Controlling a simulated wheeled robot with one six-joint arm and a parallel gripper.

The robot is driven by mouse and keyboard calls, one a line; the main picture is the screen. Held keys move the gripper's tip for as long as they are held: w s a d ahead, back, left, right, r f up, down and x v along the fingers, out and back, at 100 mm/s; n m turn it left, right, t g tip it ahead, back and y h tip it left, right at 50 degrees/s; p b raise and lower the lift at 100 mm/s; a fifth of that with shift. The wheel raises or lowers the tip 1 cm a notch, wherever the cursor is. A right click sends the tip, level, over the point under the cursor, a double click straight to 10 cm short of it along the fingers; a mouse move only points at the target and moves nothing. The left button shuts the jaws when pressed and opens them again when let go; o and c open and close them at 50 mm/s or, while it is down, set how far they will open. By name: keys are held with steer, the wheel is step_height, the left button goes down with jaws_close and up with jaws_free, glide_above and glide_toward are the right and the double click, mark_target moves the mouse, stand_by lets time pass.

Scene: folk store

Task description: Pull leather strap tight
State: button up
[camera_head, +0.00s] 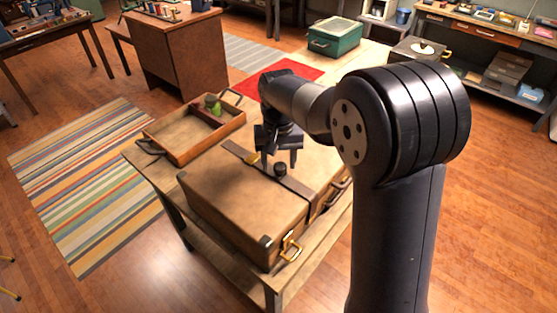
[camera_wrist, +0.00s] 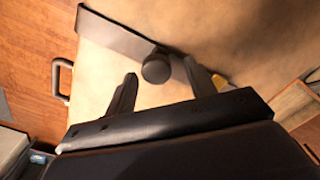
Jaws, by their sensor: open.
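A tan leather suitcase (camera_head: 235,195) lies on a wooden table, and its tan face fills much of the wrist view (camera_wrist: 225,30). A dark strap (camera_head: 298,186) runs across its top; it also shows in the wrist view (camera_wrist: 118,34). A dark round knob (camera_head: 280,169) sits on the strap, also in the wrist view (camera_wrist: 156,68). My gripper (camera_head: 279,162) points down over the strap, open. In the wrist view its fingertips (camera_wrist: 160,74) lie on either side of the knob. I cannot tell whether they touch it. A brass piece (camera_head: 252,159) is partly hidden by my gripper.
A wooden tray (camera_head: 172,152) with a green item (camera_head: 212,104) stands at the table's back left. Suitcase handles and a brass latch (camera_head: 291,246) stick out at the front right. A green case (camera_head: 333,40) stands farther back.

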step_height(320, 180, up, 11)
steer(key=shift+f, duration=0.2)
stand_by(0.6)
step_height(320, 180, down, 10)
steer(key=shift+f, duration=0.25)
steer(key=shift+s+d+f, duration=0.15)
steer(key=shift+d+f, duration=0.1)
steer(key=shift+f, duration=0.05)
steer(key=shift+s+d+r+b, duration=0.1)
steer(key=shift+s+d+b, duration=0.4)
steer(key=shift+d, duration=0.2)
